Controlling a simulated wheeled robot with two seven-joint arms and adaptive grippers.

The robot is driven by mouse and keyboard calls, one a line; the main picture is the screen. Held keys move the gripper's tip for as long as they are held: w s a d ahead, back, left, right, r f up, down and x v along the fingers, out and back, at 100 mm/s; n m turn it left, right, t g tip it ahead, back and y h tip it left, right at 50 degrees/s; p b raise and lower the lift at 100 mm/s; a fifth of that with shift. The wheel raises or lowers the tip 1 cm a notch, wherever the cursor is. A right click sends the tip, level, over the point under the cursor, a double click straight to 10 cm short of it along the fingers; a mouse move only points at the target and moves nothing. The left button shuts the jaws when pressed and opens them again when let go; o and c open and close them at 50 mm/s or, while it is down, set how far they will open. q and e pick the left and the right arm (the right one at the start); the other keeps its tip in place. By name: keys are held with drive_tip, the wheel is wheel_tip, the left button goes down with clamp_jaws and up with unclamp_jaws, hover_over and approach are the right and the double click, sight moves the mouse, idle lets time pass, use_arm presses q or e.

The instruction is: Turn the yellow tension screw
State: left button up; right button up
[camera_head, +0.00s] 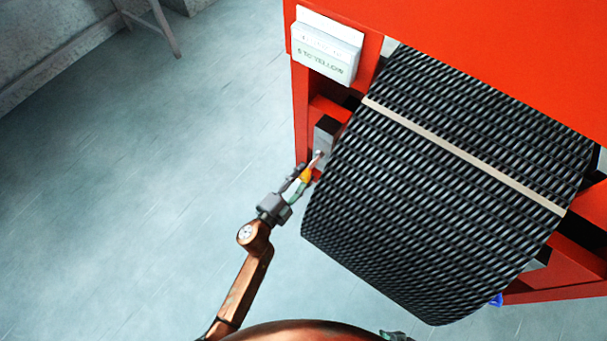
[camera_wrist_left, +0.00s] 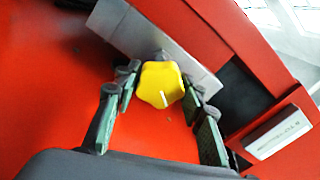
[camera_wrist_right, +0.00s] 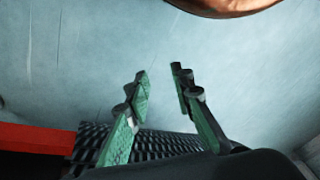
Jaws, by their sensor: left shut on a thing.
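The yellow tension screw (camera_head: 306,175) sits at the left side of the belt, in front of a grey metal block (camera_head: 324,141). In the left wrist view its lobed yellow head (camera_wrist_left: 161,84) faces me, with a short white mark near its lower edge. My left gripper (camera_head: 303,174) is shut on the screw head, with a green-padded finger on each side. My right gripper (camera_wrist_right: 160,73) is open and empty in the right wrist view, above the floor near the belt.
The black mesh belt (camera_head: 430,170) with one pale crossbar (camera_head: 465,156) curves down close to the right of my left gripper. A red frame (camera_head: 301,110) carries a white label box (camera_head: 327,46). The floor (camera_head: 130,190) on the left is clear.

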use_arm(q)
drive_tip(key=m, duration=0.3)
drive_tip(key=shift+f+m+b, duration=0.15)
drive_tip(key=shift+m+b, duration=0.25)
drive_tip(key=shift+m, duration=0.8)
drive_tip(key=shift+m+b, duration=0.6)
drive_tip(key=shift+m, duration=1)
use_arm(e)
drive_tip(key=shift+t+y, duration=0.4)
drive_tip(key=shift+t, duration=0.5)
drive_tip(key=w+a+f, duration=0.2)
drive_tip(key=w+f, duration=0.1)
drive_tip(key=shift+w+a+f, duration=0.1)
drive_tip(key=shift+a+f, duration=0.1)
drive_tip(key=shift+a, duration=0.15)
use_arm(q)
drive_tip(key=o, duration=1.2)
use_arm(e)
drive_tip(key=shift+d, duration=0.1)
